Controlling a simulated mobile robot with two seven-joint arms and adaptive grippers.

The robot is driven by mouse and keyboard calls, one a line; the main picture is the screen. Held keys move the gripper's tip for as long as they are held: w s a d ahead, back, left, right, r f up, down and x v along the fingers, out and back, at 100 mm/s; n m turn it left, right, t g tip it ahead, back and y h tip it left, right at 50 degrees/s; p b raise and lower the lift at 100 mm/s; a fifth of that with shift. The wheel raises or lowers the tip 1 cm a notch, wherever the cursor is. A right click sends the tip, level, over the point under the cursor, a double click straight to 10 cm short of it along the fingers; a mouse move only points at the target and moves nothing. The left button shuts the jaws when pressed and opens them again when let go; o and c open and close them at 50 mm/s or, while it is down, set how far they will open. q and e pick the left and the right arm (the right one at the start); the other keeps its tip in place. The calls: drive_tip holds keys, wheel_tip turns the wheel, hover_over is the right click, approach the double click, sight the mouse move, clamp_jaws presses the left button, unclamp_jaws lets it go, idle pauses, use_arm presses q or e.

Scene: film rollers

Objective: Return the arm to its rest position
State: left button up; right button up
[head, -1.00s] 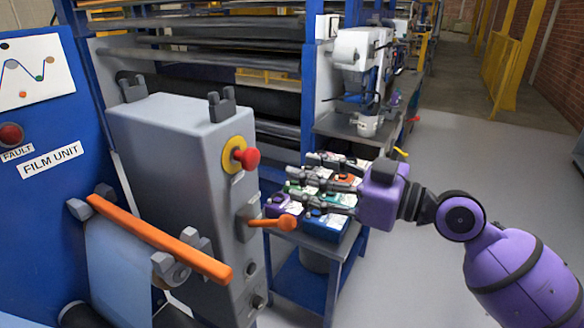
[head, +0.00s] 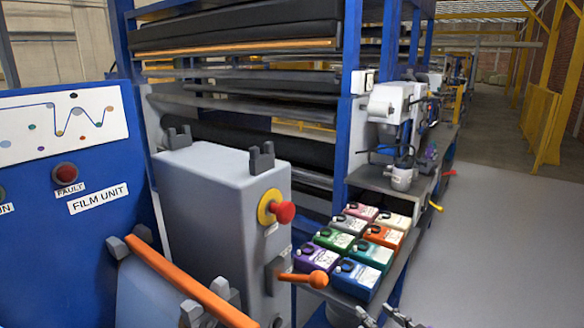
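My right gripper (head: 383,318) shows only as two dark fingertips at the bottom edge of the head view, right of centre. The tips are apart, with nothing seen between them. They are below and in front of the shelf of coloured boxes, clear of the orange-knobbed lever (head: 304,279) on the grey cabinet (head: 215,205). The rest of my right arm is out of the picture. My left gripper is not in view.
A red button (head: 283,212) sits on the cabinet's side. Several coloured boxes, including a blue one (head: 355,280), stand beside the cabinet. An orange bar (head: 185,285) runs along the lower left. Grey floor (head: 490,250) is open at right.

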drive_tip(key=s+d+f+m+g+h, duration=0.2)
drive_tip(key=s+f+m+h, duration=0.1)
drive_tip(key=s+f, duration=1.2)
drive_tip(key=s+a+f+m+g+h, duration=0.1)
drive_tip(key=s+f, duration=0.5)
drive_tip(key=s, duration=0.2)
drive_tip(key=s+a+f+m+g+h, duration=0.1)
drive_tip(key=s+f+g, duration=0.1)
drive_tip(key=s+f, duration=0.4)
drive_tip(key=s, duration=0.3)
drive_tip(key=shift+s+f, duration=0.2)
drive_tip(key=shift+f, duration=0.15)
